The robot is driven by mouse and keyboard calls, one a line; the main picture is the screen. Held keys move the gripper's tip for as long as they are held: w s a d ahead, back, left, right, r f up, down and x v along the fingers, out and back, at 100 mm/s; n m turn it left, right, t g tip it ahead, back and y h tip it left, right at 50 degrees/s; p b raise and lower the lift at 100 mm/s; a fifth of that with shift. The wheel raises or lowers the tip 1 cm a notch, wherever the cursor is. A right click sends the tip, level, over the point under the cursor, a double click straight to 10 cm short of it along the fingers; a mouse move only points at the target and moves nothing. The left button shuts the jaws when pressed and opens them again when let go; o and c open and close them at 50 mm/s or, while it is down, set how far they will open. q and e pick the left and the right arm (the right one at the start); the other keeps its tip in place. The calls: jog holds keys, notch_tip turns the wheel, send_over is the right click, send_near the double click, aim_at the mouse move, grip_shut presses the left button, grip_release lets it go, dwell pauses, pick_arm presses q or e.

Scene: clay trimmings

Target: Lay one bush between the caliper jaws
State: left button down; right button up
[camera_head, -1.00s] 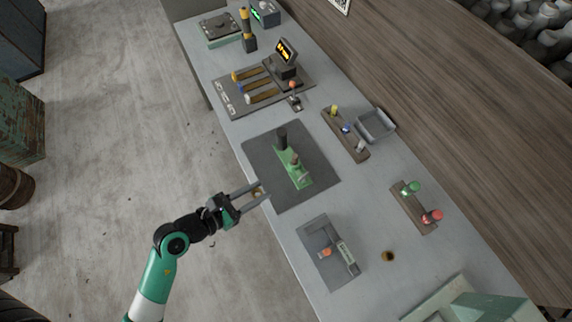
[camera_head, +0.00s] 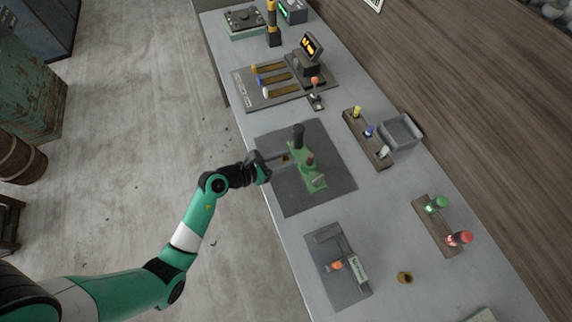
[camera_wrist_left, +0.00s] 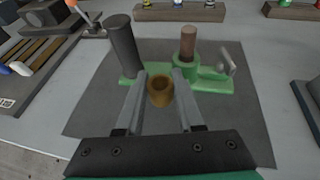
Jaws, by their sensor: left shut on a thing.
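My left gripper (camera_head: 286,159) is shut on a brass bush (camera_wrist_left: 160,91), a short hollow ring, held between the fingertips in the left wrist view. It is above the dark mat (camera_head: 275,192), on the near side of a green fixture (camera_head: 311,175) with a dark post and a brown peg. What looks like the caliper (camera_head: 358,271), with a small display and an orange knob, lies on a grey plate (camera_head: 350,298) nearer the bottom. Its jaws are too small to make out. A second brass bush (camera_head: 404,278) stands on the table right of that plate. My right gripper is out of view.
A wooden block (camera_head: 378,154) with coloured pegs and a grey tray (camera_head: 417,145) stand to the right. A board (camera_head: 425,228) carries green and red buttons. A slotted panel (camera_head: 240,94) lies farther back. Bare table surrounds the second bush.

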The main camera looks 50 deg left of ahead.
pick_arm(q)
jog(key=f+b, duration=0.2)
jog(key=f, duration=0.1)
jog(key=shift+w+a+f, duration=0.1)
jog(key=shift+w, duration=0.1)
jog(key=shift+f, duration=0.25)
jog(key=shift+s+r, duration=0.1)
jog(key=shift+r, duration=0.05)
jog(key=shift+f, duration=0.2)
jog(key=c, duration=0.5)
grip_release()
jog(key=shift+c, duration=0.2)
